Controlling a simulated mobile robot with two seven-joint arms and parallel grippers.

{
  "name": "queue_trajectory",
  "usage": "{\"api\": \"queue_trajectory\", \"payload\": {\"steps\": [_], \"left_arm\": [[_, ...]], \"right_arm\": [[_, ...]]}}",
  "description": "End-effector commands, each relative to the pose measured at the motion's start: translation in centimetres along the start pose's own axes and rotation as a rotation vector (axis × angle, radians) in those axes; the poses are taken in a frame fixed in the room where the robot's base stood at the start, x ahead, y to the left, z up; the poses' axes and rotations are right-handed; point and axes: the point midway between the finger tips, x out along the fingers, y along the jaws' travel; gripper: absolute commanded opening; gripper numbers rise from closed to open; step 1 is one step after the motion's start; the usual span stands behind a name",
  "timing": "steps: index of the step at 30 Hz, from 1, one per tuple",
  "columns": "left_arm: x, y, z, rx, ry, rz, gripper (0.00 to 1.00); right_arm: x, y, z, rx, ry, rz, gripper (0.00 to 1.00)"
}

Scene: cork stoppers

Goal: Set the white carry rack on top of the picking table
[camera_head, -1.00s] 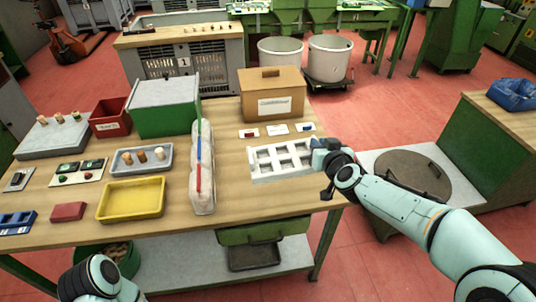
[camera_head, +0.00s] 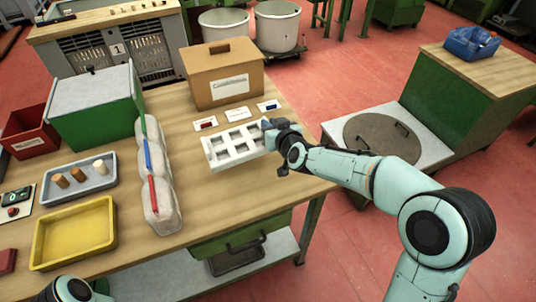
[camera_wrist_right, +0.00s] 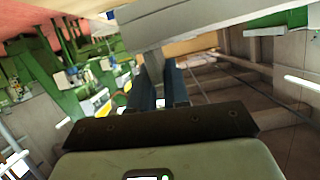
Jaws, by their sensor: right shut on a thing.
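The white carry rack (camera_head: 211,152), with several square openings, is at the right end of the long wooden workbench (camera_head: 205,212). It looks slightly tilted and lifted; any gap under it is hard to judge. My right gripper (camera_head: 272,131) is shut on the rack's right edge. In the right wrist view, the fingers (camera_wrist_right: 160,84) clasp a pale part of the rack (camera_wrist_right: 185,22). A wood-topped green table (camera_head: 468,70) stands apart at the right; no label shows whether it is the picking table. Only part of my left arm shows at bottom left, its fingers out of view.
A cardboard box (camera_head: 225,82) and small cards (camera_head: 237,114) lie behind the rack. A bagged row (camera_head: 160,190), yellow tray (camera_head: 75,232) and grey tray (camera_head: 80,190) are left. A low platform with a round lid (camera_head: 382,137) lies between.

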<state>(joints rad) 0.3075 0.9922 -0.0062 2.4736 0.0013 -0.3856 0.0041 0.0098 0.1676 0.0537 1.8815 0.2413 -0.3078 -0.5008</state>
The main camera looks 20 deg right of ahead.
Motion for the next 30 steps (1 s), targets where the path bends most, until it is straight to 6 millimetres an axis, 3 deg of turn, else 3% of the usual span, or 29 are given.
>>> {"api": "queue_trajectory", "payload": {"steps": [3,13,18,26,27,29,30], "left_arm": [[1.0,-0.3,0.0,-0.001,-0.002,-0.001,0.43],[1.4,-0.5,0.1,-0.001,-0.004,-0.001,0.43],[1.8,-0.6,0.1,-0.001,-0.005,-0.002,0.43],[1.8,-0.7,0.1,-0.002,-0.005,-0.002,0.43],[1.8,-0.7,0.1,-0.002,-0.005,-0.002,0.43],[1.8,-0.7,0.1,-0.002,-0.005,-0.002,0.43],[1.8,-0.7,0.1,-0.002,-0.005,-0.002,0.43]], "right_arm": [[1.0,0.3,2.6,0.001,0.000,0.001,0.00],[1.9,0.5,5.1,0.002,0.004,0.001,0.00],[2.9,0.7,7.7,0.002,0.000,0.000,0.00],[3.1,0.7,8.2,0.001,0.005,-0.001,0.00],[3.1,0.7,8.3,0.001,0.002,-0.001,0.22],[3.1,0.7,8.3,0.001,0.002,-0.001,0.41],[3.1,0.7,8.3,0.001,0.002,-0.001,0.41]]}}
